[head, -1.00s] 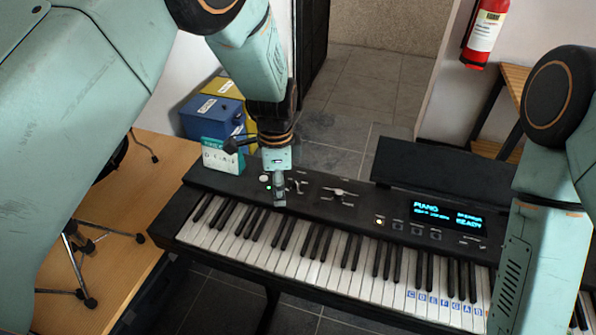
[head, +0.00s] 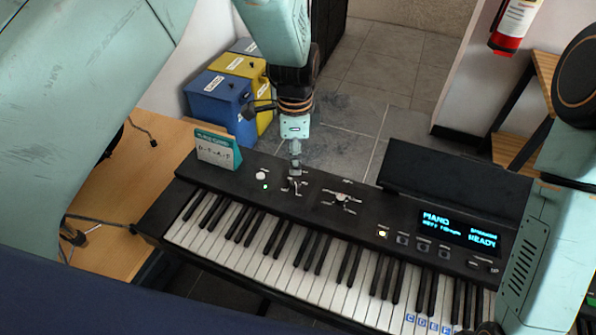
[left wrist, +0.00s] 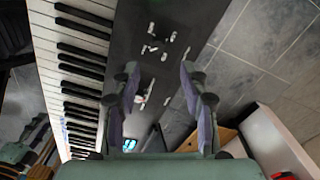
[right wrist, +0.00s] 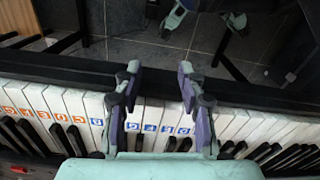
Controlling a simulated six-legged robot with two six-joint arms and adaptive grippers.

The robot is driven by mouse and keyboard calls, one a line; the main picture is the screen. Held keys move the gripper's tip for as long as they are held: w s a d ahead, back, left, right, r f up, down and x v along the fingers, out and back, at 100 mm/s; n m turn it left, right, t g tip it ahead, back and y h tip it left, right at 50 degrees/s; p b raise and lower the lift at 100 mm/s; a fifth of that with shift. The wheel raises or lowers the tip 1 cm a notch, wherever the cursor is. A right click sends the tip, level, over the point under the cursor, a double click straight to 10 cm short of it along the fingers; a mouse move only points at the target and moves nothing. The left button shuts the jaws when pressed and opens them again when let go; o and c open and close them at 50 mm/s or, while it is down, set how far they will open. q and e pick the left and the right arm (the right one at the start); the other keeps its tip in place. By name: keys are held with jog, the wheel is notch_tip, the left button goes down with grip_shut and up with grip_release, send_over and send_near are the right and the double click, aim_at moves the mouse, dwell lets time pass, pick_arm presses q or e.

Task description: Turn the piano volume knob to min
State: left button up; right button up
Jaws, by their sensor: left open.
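The black piano (head: 215,180) has controls on its top panel: a white round button (head: 261,176) with a green light, a control with white marks (head: 295,187), and another pale control with marks (head: 343,197). Labels are too small to read, so I cannot tell which is the volume knob. My left gripper (head: 295,168) points down just behind the first marked control, partly covering it; contact is unclear. In the left wrist view its fingers (left wrist: 160,88) are apart, with the panel beyond. My right gripper (right wrist: 160,85) is open and empty over the labelled white keys.
A lit display (head: 459,228) reads PIANO and READY. A teal-and-white card (head: 217,150) stands at the panel's left end. Blue and yellow boxes (head: 217,100) stand behind it. A dark music rest (head: 455,190) rises at the back right. Floor behind the panel is clear.

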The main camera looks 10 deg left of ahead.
aim_at(294, 182)
pick_arm(q)
jog(key=f, duration=0.6)
jog(key=shift+s+f, duration=0.3)
jog(key=shift+f, duration=0.05)
jog(key=shift+w+a+f, duration=0.1)
jog(key=shift+w+f, duration=0.05)
jog(key=shift+f, duration=0.4)
jog(key=shift+r, duration=0.1)
jog(key=c, duration=0.3)
grip_shut()
